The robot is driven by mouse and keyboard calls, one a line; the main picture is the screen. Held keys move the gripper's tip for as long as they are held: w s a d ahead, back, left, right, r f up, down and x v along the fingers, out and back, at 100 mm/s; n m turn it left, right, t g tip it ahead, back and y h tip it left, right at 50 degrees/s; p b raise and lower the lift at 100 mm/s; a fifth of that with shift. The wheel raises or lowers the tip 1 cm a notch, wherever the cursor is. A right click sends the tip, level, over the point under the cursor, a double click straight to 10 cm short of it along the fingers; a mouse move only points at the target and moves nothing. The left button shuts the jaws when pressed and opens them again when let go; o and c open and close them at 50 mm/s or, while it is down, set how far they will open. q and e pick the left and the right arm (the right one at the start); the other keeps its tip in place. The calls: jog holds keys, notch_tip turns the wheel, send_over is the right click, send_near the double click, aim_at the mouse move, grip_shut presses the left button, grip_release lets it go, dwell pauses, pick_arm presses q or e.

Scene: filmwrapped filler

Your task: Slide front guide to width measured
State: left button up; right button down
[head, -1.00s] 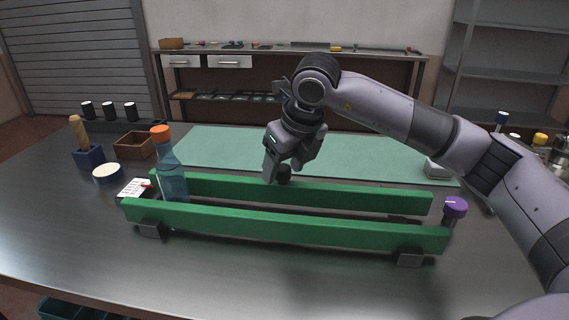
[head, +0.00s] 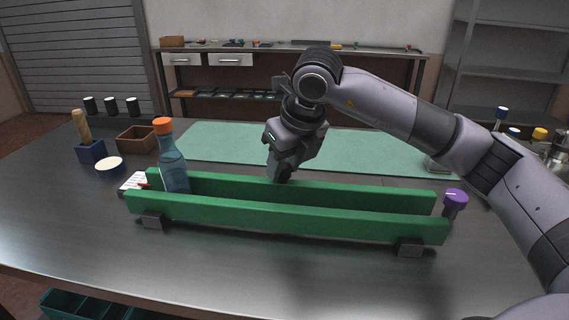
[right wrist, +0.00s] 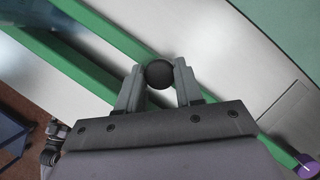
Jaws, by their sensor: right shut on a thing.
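Two long green guide rails lie roughly parallel on the grey table: the near guide (head: 290,217) and the far guide (head: 350,195), with a narrow channel between them. A blue bottle with an orange cap (head: 172,165) stands at their left end. My right gripper (head: 279,172) is at the far guide, pointing down. In the right wrist view, its fingers (right wrist: 159,82) are shut on a round black knob (right wrist: 159,73) by a green rail. The knob is hidden in the head view. My left gripper is not in view.
A purple-capped item (head: 455,197) stands near the right end of the guides. A green mat (head: 225,145) lies behind. The table front (head: 250,265) is clear.

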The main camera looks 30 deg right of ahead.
jog(key=c, duration=0.8)
grip_release()
jog(key=shift+s+a, duration=0.15)
jog(key=shift+o, duration=0.2)
jog(key=v, duration=0.7)
jog(key=shift+r, duration=0.1)
